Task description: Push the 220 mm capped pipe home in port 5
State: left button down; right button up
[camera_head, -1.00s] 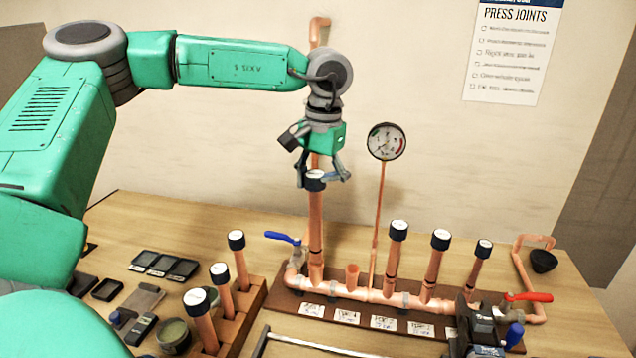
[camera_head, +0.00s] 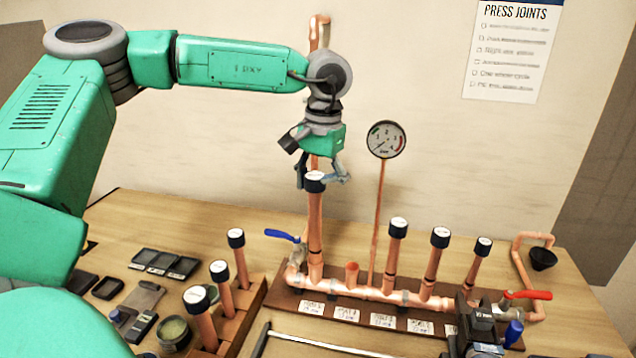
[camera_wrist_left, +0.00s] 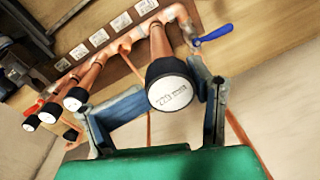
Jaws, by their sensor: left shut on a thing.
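A tall copper pipe with a black, white-topped cap (camera_head: 315,216) stands upright in the leftmost port of the copper manifold (camera_head: 376,294). Its cap (camera_wrist_left: 172,88) fills the middle of the left wrist view; the print on it is too small to read surely. My left gripper (camera_head: 326,178) is above and around the cap, its fingers shut on it. In the left wrist view the fingers (camera_wrist_left: 165,110) lie on both sides of the cap. The pipe's lower end is inside the port, so its depth is hidden. The port labels (camera_head: 346,314) are not legible. My right gripper is not in view.
Three more capped pipes (camera_head: 434,268) stand in ports to the right, past a short open stub (camera_head: 352,273). A pressure gauge (camera_head: 386,140) rises behind the manifold. A blue valve handle (camera_head: 281,235) is close left of the pipe. A wooden rack (camera_head: 246,306) holds three capped pipes.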

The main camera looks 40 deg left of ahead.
aim_at(318, 198)
pick_arm(q)
jog(key=shift+f, duration=1.65)
dwell(2.6)
jog(key=shift+c, duration=1.3)
grip_release()
jog(key=shift+s, duration=0.1)
jog(key=shift+f, duration=0.1)
jog(key=shift+c, duration=0.7)
jog(key=o, duration=0.4)
jog(key=shift+r, duration=3.6)
jog(key=shift+f, duration=0.1)
